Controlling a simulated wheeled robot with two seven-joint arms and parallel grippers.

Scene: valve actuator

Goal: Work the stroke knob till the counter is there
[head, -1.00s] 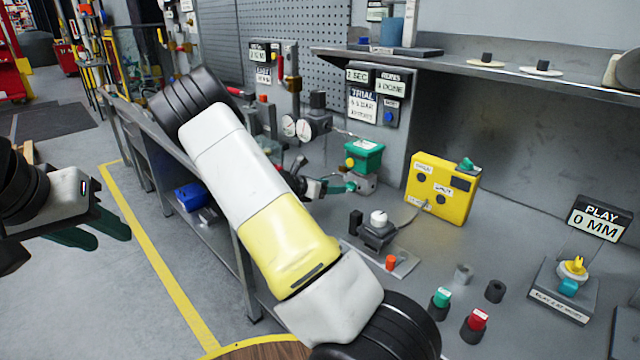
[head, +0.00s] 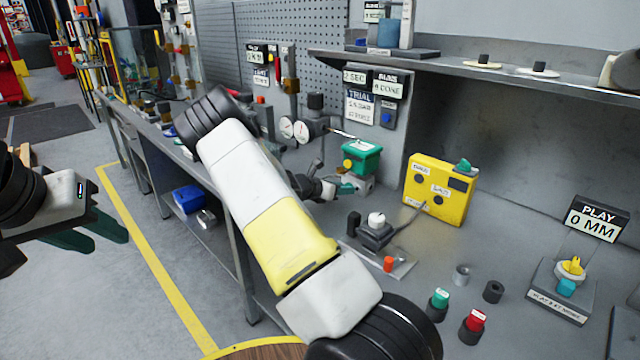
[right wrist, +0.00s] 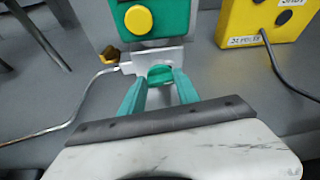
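The green knob (right wrist: 160,74) sits on the front of a grey block below a green box with a yellow button (right wrist: 138,20). In the right wrist view my right gripper (right wrist: 160,82) has its teal fingers on both sides of the knob, seemingly touching it. In the head view this gripper (head: 346,188) is at the block under the green box (head: 362,158). My left gripper (head: 88,233) hangs empty with its fingers apart, left of the bench. Of the displays, a PLAY counter (head: 596,220) reads 0 MM. A trial panel (head: 363,108) shows 2 SEC and a runs line.
A yellow box (head: 437,188) with a cable stands right of the green box. A plate with a white knob (head: 376,219), green (head: 440,298) and red (head: 475,321) buttons, and a yellow-and-cyan fixture (head: 570,274) stand on the bench. A shelf (head: 560,80) overhangs the back.

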